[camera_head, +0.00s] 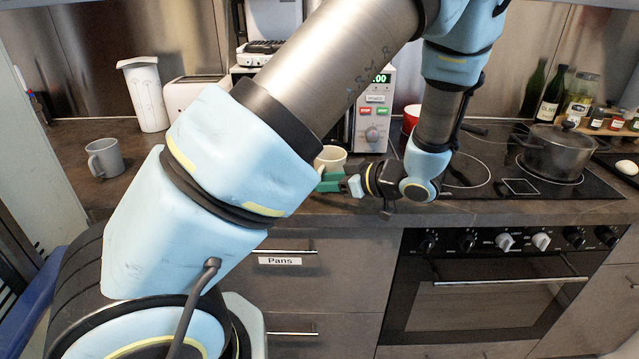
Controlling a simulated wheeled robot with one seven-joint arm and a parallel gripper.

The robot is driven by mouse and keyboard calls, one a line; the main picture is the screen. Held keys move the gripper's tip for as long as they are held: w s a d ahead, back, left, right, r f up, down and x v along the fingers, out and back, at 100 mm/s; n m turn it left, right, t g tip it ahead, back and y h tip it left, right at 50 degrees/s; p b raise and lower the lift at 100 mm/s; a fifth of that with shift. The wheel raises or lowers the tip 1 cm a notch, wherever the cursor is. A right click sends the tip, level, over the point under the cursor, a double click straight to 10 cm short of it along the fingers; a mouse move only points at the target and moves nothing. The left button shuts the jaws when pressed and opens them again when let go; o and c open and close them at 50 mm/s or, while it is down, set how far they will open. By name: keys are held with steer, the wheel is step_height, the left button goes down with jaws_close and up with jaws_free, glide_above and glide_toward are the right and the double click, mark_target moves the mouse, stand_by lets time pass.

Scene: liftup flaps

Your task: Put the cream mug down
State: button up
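The cream mug (331,155) is small and shows just above my gripper, over the front part of the counter before the microwave. My gripper (328,181) has green fingers and points left, at the mug's near side. The fingers overlap the lower part of the mug in this view. Part of the mug and the fingertips are hidden behind my own arm. I cannot tell whether the fingers are closed on the mug, or whether the mug touches the counter (350,205).
A grey mug (104,158) stands on the left counter near a white pitcher (146,94) and a toaster (194,92). A microwave (373,110) stands behind. On the right are a black cooktop (480,190) with a pot (556,152), and a red-rimmed item (411,117).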

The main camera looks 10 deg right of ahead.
steer(key=b+v, duration=0.1)
steer(key=v, duration=1)
steer(key=shift+b, duration=0.3)
steer(key=shift+s+d+r, duration=0.1)
steer(key=shift+s+d, duration=0.1)
steer(key=shift+d, duration=0.05)
